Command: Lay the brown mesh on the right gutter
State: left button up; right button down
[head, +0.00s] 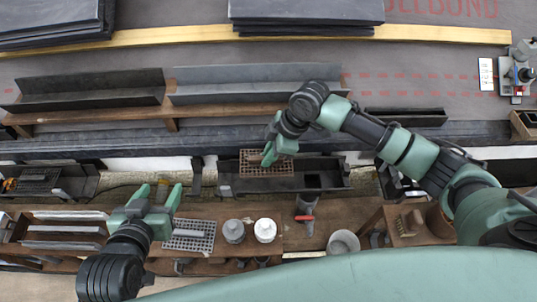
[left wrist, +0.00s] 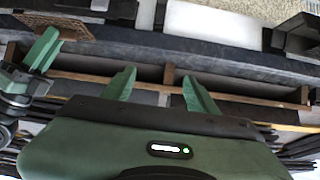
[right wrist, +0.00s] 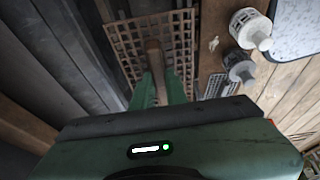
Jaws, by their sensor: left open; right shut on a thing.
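The brown mesh (head: 258,169) is a flat grid, over the left part of the dark right gutter (head: 333,181) in the head view. I cannot tell whether it touches the gutter. My right gripper (head: 269,155) is shut on the brown grip in the mesh's middle. In the right wrist view the mesh (right wrist: 182,38) spreads beyond the fingertips (right wrist: 158,78). The gutter's square outlet shows uncovered to the right of the mesh. My left gripper (head: 162,193) is open and empty, above the workbench. Its spread fingers also show in the left wrist view (left wrist: 157,82).
Another gutter (head: 65,186) stands at the left, with orange debris and a dark grid. The workbench (head: 285,238) bears a grey mesh (head: 203,239), two pots (head: 233,231) (head: 265,231), a red-handled tool (head: 305,212) and a bucket (head: 343,241). Long troughs (head: 90,90) lie on the roof behind.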

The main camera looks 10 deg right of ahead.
jog(key=shift+f+b, duration=0.6)
jog(key=shift+b, duration=0.05)
jog(key=shift+f+b, duration=0.65)
jog(key=shift+b, duration=0.1)
jog(key=shift+f+b, duration=0.65)
jog(key=shift+b, duration=0.2)
jog(key=shift+f, duration=1.05)
pick_arm(q)
jog(key=d+r+t+h, duration=0.1)
jog(key=r+t+h, duration=0.1)
jog(key=r+t, duration=0.4)
jog(key=w+d+r+t+h, duration=0.1)
jog(key=r+t, duration=0.5)
jog(key=r, duration=0.8)
jog(key=shift+d+r+m+t+h, duration=0.3)
jog(key=shift+d+r+t+h, duration=0.1)
jog(key=shift+d+h, duration=0.2)
pick_arm(e)
jog(key=shift+f, duration=0.65)
pick_arm(q)
jog(key=shift+w+f+g+p, duration=0.15)
jog(key=shift+w+f+g, duration=0.4)
jog(key=shift+f, duration=0.25)
jog(key=shift+w+f+g+p, duration=0.15)
jog(key=shift+w+f+g, duration=0.25)
jog(key=shift+f+g, duration=0.25)
